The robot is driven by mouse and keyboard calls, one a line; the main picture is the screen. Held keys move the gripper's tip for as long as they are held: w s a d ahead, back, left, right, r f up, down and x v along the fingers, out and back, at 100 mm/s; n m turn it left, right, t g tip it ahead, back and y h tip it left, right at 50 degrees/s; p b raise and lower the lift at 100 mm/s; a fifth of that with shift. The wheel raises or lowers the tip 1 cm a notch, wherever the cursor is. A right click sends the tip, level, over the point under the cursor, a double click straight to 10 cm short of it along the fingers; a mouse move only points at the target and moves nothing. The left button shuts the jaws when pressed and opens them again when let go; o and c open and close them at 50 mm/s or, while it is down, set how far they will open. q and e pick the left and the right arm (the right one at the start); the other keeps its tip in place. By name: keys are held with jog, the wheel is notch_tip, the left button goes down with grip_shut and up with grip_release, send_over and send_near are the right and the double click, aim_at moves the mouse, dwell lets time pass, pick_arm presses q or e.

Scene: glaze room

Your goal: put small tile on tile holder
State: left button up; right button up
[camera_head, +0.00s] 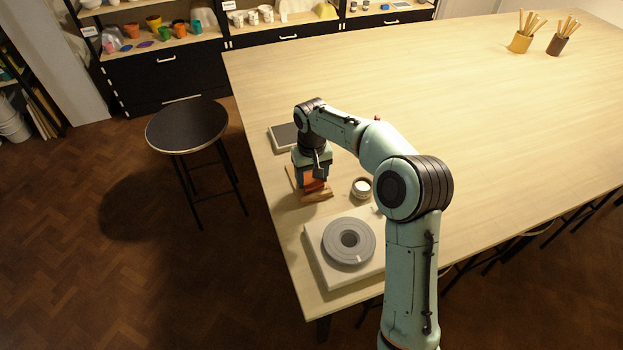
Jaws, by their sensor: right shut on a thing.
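My right gripper (313,176) points down near the left edge of the table, shut on the small orange-brown tile (313,184). The wooden tile holder (318,196) is directly below it on the table. The tile is at the holder, but I cannot tell whether it touches it or is held just above. The gripper hides the upper part of the tile and some of the holder. My left gripper is not in view.
A dark flat tray (283,134) lies behind the gripper. A small round jar (361,187) stands right of the holder. A grey ring-shaped disc (333,249) lies on a pale slab (322,274) in front. Brush cups (520,42) stand far off; the table's middle (480,110) is clear.

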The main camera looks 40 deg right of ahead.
aim_at(311, 180)
jog(key=shift+f, duration=0.3)
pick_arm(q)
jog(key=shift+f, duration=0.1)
pick_arm(e)
jog(key=shift+f, duration=0.1)
jog(key=o, duration=1.1)
jog(key=shift+f, duration=0.1)
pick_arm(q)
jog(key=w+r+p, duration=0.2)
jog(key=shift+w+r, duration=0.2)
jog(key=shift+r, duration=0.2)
pick_arm(e)
notch_tip(311, 180, up, 12)
jog(key=shift+r, duration=0.2)
